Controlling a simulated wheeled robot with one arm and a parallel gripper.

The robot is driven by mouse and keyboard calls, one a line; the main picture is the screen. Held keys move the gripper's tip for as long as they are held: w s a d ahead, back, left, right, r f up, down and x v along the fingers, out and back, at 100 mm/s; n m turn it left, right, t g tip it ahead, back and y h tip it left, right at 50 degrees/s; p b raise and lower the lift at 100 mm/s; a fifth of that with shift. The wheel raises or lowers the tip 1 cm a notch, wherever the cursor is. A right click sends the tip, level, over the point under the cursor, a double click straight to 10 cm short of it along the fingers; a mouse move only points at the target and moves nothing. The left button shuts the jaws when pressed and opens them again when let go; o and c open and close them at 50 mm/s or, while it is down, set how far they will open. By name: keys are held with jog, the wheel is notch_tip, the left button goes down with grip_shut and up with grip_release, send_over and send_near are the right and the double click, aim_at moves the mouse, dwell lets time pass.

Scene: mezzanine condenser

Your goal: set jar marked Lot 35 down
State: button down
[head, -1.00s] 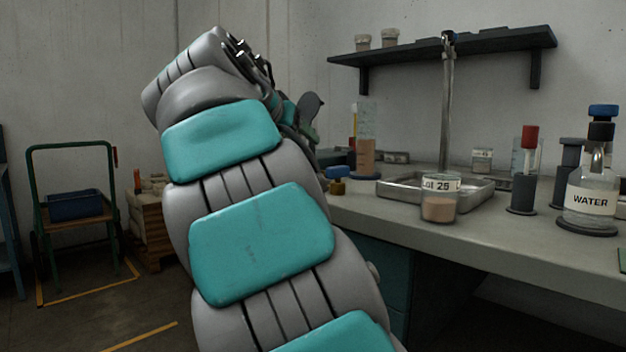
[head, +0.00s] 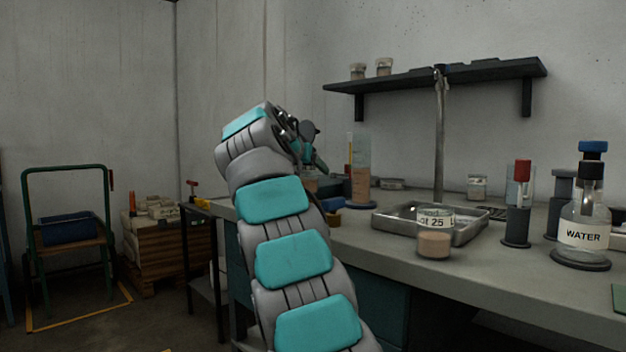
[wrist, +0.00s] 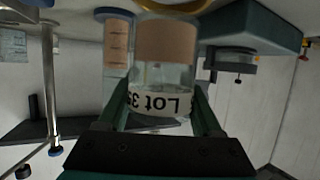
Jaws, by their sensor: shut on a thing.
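In the wrist view, which looks upside down, a clear jar (wrist: 165,75) with brown contents sits between my gripper's (wrist: 160,108) two fingers. My gripper is shut on this jar. I cannot tell whether the jar's base touches the counter.
A similar jar (head: 435,240) marked 25 stands before the metal tray (head: 388,228). A measuring cylinder (head: 362,165) with brown contents stands near my gripper; it also shows in the wrist view (wrist: 116,50). A water bottle (head: 583,228) and red-topped stand (head: 518,205) are at right.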

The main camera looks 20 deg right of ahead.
aim_at(301, 173)
jog(key=shift+w+d, duration=0.65)
jog(key=shift+w, duration=0.1)
jog(key=shift+f+b, duration=0.5)
jog(key=shift+f, duration=1.3)
jog(key=shift+f, duration=0.2)
jog(key=shift+c, duration=0.2)
grip_release()
jog(key=shift+r, duration=0.15)
jog(key=shift+r, duration=0.1)
jog(key=v, duration=1.2)
jog(key=shift+s, duration=0.1)
